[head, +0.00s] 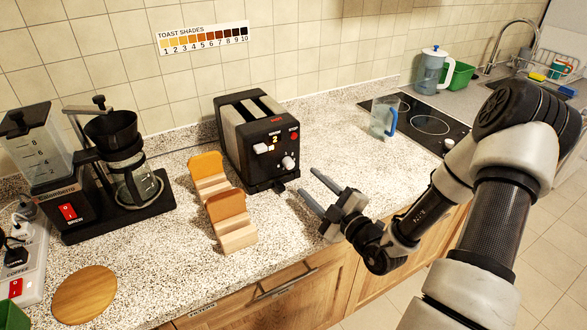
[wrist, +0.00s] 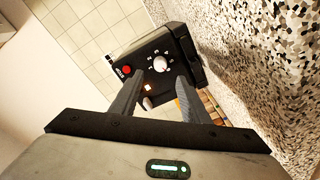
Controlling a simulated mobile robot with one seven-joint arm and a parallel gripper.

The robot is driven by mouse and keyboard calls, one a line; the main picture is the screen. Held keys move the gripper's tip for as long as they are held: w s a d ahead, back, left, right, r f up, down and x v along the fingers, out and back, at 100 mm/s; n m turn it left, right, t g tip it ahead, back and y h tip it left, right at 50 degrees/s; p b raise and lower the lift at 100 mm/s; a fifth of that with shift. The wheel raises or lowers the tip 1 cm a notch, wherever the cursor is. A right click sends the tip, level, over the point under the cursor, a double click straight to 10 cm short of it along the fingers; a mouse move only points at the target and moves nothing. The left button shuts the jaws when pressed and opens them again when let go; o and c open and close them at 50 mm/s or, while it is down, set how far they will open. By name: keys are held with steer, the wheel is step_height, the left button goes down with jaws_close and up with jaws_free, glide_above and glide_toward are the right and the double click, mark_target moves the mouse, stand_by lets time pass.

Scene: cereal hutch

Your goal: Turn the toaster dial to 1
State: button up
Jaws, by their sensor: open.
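A black toaster (head: 254,140) with grey sides stands on the speckled counter in the head view. Its white dial (head: 289,161) is on the front at the lower right, and a small display beside it shows a lit 2. In the wrist view the dial (wrist: 160,64) is on the toaster front (wrist: 168,50), with marks around it and a red button (wrist: 127,71) near it. My gripper (head: 308,183) is open and empty, in front of and to the right of the toaster. It points at the front and stays apart from the dial.
A coffee maker (head: 120,165) is at the left and a round wooden board (head: 84,293) at the front left. A blue-handled jug (head: 382,117) stands right of the toaster, near the cooktop (head: 425,122).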

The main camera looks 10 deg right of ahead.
mark_target(291, 165)
steer(key=x, duration=0.9)
steer(key=shift+w, duration=0.1)
steer(key=c, duration=1.1)
steer(key=shift+o, duration=0.2)
